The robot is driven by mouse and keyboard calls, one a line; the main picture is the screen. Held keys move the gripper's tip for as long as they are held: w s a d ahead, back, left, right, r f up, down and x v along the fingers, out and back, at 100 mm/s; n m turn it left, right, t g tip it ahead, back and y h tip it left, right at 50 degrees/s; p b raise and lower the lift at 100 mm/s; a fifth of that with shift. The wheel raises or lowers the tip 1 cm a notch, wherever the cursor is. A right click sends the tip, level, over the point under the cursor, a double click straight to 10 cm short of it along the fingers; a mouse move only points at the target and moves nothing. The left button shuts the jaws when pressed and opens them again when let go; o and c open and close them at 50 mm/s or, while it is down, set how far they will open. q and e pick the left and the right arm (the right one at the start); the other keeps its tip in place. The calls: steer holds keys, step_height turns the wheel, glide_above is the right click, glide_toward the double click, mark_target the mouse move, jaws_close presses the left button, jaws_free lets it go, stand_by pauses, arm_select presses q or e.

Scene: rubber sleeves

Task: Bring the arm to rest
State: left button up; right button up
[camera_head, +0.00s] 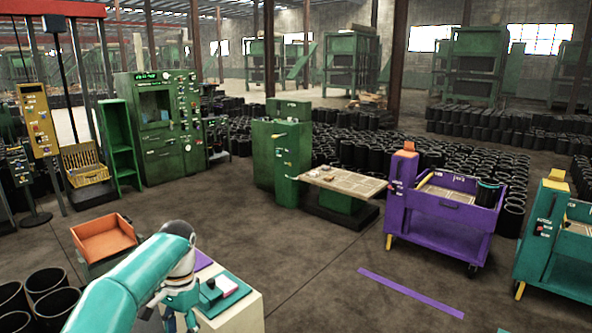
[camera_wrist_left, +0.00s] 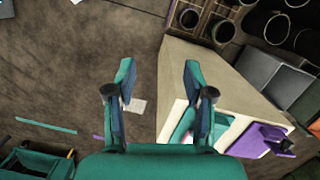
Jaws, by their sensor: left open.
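My left arm, teal with a grey joint, comes in from the bottom left of the head view. Its gripper (camera_head: 180,303) hangs fingers down beside the left side of a cream stand (camera_head: 240,318). In the left wrist view the two fingers of the left gripper (camera_wrist_left: 158,88) are well apart with nothing between them. The gap shows brown floor and the edge of the cream stand (camera_wrist_left: 180,65). My right gripper is in neither view.
An orange tray (camera_head: 104,240) is behind the arm, and black sleeves (camera_head: 45,283) stand at the left. A purple cart (camera_head: 440,213) and a teal cart (camera_head: 556,245) stand right.

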arm_select(q)
steer(key=s+d+f+n+h, duration=0.1)
steer(key=s+d+f+h, duration=0.2)
steer(key=f, duration=0.8)
steer(key=s+d+f, duration=0.3)
steer(key=d+f, duration=0.2)
steer(key=f, duration=0.5)
steer(key=s+d+f+n, duration=0.1)
steer(key=s+f+n, duration=0.1)
steer(key=s, duration=0.5)
steer(key=s+d+f+n+t+h, duration=0.1)
steer(key=s+d+f+n, duration=0.1)
steer(key=s, duration=0.5)
steer(key=s+d+f+n+t, duration=0.1)
steer(key=s+f+n, duration=0.1)
steer(key=s+f, duration=0.2)
steer(key=s, duration=0.3)
steer(key=shift+d+f+h, duration=0.25)
steer(key=shift+f+h, duration=0.05)
steer(key=shift+h, duration=0.1)
steer(key=shift+s+r, duration=0.1)
steer(key=shift+s, duration=0.3)
steer(key=shift+c, duration=1.1)
steer(key=shift+w+d, duration=0.1)
